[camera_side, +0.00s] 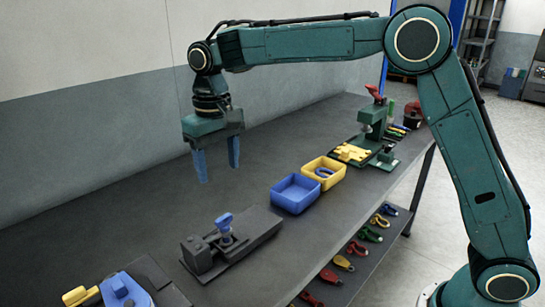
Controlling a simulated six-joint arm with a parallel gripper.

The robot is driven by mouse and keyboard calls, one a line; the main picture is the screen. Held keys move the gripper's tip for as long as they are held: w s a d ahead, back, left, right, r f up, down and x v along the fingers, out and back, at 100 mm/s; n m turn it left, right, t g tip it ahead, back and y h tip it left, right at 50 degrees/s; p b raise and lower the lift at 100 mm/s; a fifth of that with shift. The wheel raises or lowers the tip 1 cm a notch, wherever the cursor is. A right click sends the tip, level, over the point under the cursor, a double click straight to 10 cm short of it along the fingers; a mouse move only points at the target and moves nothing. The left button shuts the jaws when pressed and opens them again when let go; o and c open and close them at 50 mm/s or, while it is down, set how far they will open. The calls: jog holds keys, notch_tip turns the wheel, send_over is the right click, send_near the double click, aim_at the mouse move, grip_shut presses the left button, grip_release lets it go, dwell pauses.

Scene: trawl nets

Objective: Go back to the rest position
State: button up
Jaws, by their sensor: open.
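My gripper (218,166) hangs from the green arm, pointing down, high over the dark bench (120,226) in its left middle part. Its two blue fingers are apart, with nothing between them. It touches nothing that I can see. The rest position itself is not marked in view.
A blue bin (295,194) and a yellow bin (324,173) with a blue piece inside stand right of my gripper. A dark fixture (232,245) with a blue part lies in front. A green press (373,130) stands behind. Several tools lie on a lower shelf.

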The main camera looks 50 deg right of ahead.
jog(key=shift+r, duration=0.4)
jog(key=shift+s+d, duration=0.1)
jog(key=s+d+r+t, duration=0.1)
jog(key=s+d+r, duration=0.2)
jog(key=s+d, duration=0.3)
jog(key=s+d+r+t, duration=0.2)
jog(key=s+d+r, duration=0.2)
jog(key=s, duration=0.4)
jog(key=s+d+f+t, duration=0.1)
jog(key=s+d+f, duration=0.1)
jog(key=s, duration=0.6)
jog(key=s+d+f+t, duration=0.1)
jog(key=s+d+f, duration=0.2)
jog(key=s, duration=0.5)
jog(key=shift+s+d+f+t, duration=0.15)
jog(key=shift+s+f+t, duration=0.15)
jog(key=shift+f, duration=0.05)
